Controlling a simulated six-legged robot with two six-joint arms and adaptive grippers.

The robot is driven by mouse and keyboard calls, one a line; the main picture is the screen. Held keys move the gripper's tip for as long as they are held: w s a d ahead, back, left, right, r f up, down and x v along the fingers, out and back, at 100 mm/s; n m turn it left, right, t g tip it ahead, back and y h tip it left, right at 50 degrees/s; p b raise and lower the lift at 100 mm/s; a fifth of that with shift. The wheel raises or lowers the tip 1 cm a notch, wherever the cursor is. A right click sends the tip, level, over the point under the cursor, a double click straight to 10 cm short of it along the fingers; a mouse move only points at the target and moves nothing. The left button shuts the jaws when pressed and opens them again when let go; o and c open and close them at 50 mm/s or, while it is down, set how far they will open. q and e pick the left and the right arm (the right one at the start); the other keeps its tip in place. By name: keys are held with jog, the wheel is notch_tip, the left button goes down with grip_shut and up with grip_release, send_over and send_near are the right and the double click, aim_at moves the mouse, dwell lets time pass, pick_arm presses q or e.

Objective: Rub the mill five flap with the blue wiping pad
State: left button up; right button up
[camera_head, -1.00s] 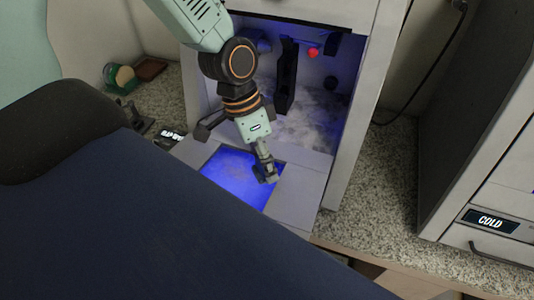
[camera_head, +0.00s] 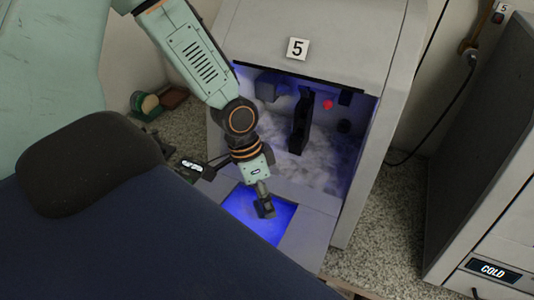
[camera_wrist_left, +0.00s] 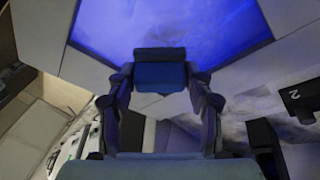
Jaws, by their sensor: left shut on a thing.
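The mill marked 5 (camera_head: 297,49) stands open with its front flap (camera_head: 312,224) folded down. The flap has a grey frame around a blue-lit pane (camera_head: 277,225). Faint pale smudging shows on the pane in the left wrist view (camera_wrist_left: 190,20). My left gripper (camera_head: 264,207) is over the pane. In the left wrist view it is shut on the blue wiping pad (camera_wrist_left: 160,72), held between both fingers. I cannot tell whether the pad touches the pane. My right gripper is not in view.
Inside the mill are pale dust (camera_head: 325,172), a dark upright part (camera_head: 302,120) and a red knob (camera_head: 328,104). A cabinet labelled COLD (camera_head: 492,270) stands at right. A round green-and-tan item (camera_head: 146,102) lies on the speckled counter (camera_head: 375,225) at back left.

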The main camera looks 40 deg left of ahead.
aim_at(253, 207)
pick_arm(q)
jog(key=shift+s+a+r+p, duration=0.1)
jog(key=shift+s+a+p, duration=0.15)
jog(key=shift+a+p, duration=0.55)
jog(key=shift+p, duration=0.2)
jog(key=shift+a, duration=0.35)
jog(key=shift+s+a+f, duration=0.25)
jog(key=shift+a+f, duration=0.05)
jog(key=shift+a, duration=0.35)
jog(key=shift+s+a, duration=0.15)
jog(key=shift+a, duration=0.65)
jog(key=shift+s+a+f, duration=0.1)
jog(key=shift+s+a, duration=0.1)
jog(key=shift+a, duration=0.35)
jog(key=shift+s+a+f, duration=0.1)
jog(key=shift+s+a, duration=0.1)
jog(key=shift+a, duration=0.3)
jog(key=shift+w+d+f+b, duration=0.15)
jog(key=shift+w+d+b, duration=0.05)
jog(key=shift+d+b, duration=0.45)
jog(key=shift+w+d+f+b, duration=0.1)
jog(key=shift+w+d+b, duration=0.05)
jog(key=shift+d+b, duration=0.95)
jog(key=shift+b, duration=0.15)
jog(key=shift+d, duration=0.25)
jog(key=d+b, duration=0.2)
jog(key=shift+w+f+b, duration=0.15)
jog(key=shift+w+b, duration=0.2)
jog(key=shift+w+d+b, duration=0.15)
jog(key=shift+d+b, duration=0.75)
